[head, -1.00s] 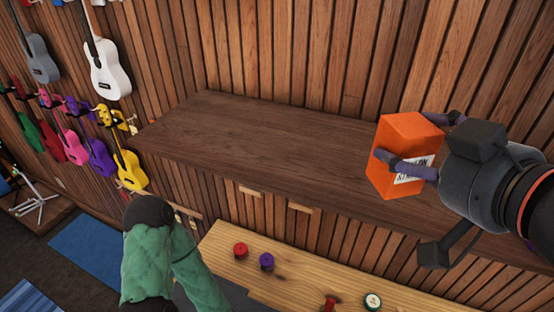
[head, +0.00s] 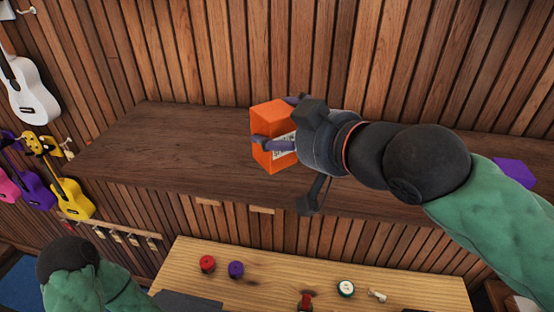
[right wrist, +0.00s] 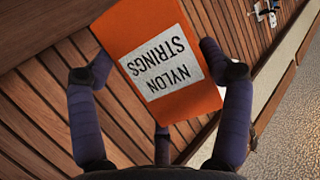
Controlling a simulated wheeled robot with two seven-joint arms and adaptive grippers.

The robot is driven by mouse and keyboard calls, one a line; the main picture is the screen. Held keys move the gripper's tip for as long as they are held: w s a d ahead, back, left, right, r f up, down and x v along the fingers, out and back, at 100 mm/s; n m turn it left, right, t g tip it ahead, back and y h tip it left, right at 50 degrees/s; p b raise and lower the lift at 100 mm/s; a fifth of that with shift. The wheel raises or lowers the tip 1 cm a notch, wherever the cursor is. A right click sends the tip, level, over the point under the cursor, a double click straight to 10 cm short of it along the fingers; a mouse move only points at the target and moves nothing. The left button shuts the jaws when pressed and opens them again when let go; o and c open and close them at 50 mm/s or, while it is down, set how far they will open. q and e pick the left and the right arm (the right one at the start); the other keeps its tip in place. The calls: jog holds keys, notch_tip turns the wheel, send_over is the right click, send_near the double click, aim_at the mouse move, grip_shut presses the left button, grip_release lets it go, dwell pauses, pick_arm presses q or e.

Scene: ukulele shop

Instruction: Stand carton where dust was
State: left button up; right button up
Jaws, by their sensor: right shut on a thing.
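The orange carton (head: 272,116) is a box with a white label reading NYLON STRINGS. My right gripper (head: 278,122) is shut on it, with its fingers around the sides. The carton is upright over the middle of the dark wooden counter (head: 170,145); I cannot tell whether its base touches the top. In the right wrist view the carton (right wrist: 130,28) sits between the purple fingers, its label upside down in the picture. No dust shows on the visible counter top.
The counter is bare left of the carton. A purple object (head: 515,172) is at its right. A slatted wall rises behind. A lower light-wood bench (head: 330,268) holds a red spool (head: 207,263), a purple spool (head: 236,269) and small items. Ukuleles hang at left.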

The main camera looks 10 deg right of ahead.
pick_arm(q)
notch_tip(320, 180, down, 2)
jog(key=shift+f+b, duration=0.2)
jog(key=shift+b, duration=0.9)
pick_arm(e)
jog(key=w+f, duration=0.1)
jog(key=f, duration=0.1)
jog(key=w+f, duration=0.2)
jog(key=shift+w+f, duration=0.2)
jog(key=shift+w, duration=0.1)
pick_arm(q)
jog(key=shift+f, duration=0.15)
pick_arm(e)
jog(key=shift+w+f, duration=0.35)
jog(key=shift+w, duration=0.05)
pick_arm(q)
jog(key=shift+f+b, duration=0.2)
jog(key=shift+b, duration=0.15)
pick_arm(e)
jog(key=shift+w+f, duration=0.3)
jog(key=shift+f, duration=0.2)
pick_arm(q)
jog(key=shift+f+b, duration=0.6)
pick_arm(e)
jog(key=shift+f, duration=1.45)
